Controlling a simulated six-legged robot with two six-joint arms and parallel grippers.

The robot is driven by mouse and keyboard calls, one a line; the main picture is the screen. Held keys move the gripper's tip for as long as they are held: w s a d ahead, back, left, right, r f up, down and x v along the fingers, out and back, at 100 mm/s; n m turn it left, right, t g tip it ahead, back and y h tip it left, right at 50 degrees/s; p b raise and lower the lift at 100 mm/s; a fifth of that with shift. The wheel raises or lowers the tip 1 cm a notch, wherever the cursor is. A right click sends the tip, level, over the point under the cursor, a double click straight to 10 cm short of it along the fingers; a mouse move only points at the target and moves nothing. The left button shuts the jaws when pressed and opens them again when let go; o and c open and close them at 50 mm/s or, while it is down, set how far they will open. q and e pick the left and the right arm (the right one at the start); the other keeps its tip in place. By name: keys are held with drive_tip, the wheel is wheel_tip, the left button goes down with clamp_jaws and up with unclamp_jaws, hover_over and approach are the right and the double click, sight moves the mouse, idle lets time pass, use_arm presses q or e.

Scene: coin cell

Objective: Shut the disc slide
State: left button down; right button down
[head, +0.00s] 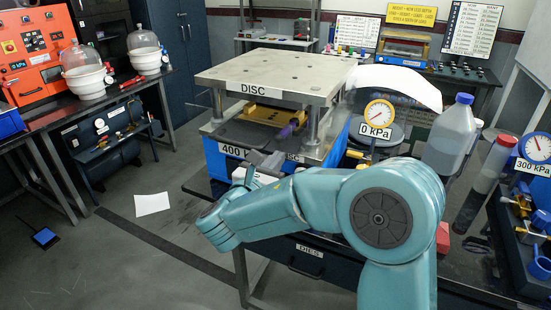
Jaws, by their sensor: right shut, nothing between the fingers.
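The disc press, labelled DISC, stands at centre with a thick metal top plate (275,73) on posts above a blue base (216,160). A dark flat plate (240,133), which looks like the disc slide, lies between the posts below a yellow block (262,115). I cannot tell how far it is drawn out. A small purple piece (287,131) shows at its right. My right arm reaches in from the lower right, and its gripper (270,161) is shut and empty close to the front of the base, partly hiding its label. My left gripper is out of view.
A pressure gauge (378,114) reading 0 kPa and a grey bottle (452,134) stand right of the press. Bell jars (88,72) sit on the left bench. A white paper (152,203) lies on the open floor at left.

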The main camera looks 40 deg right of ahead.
drive_tip(key=shift+w, duration=0.2)
drive_tip(key=shift+d, duration=0.15)
drive_tip(key=x, duration=0.4)
drive_tip(key=shift+d+r, duration=0.1)
drive_tip(key=shift+r, duration=0.15)
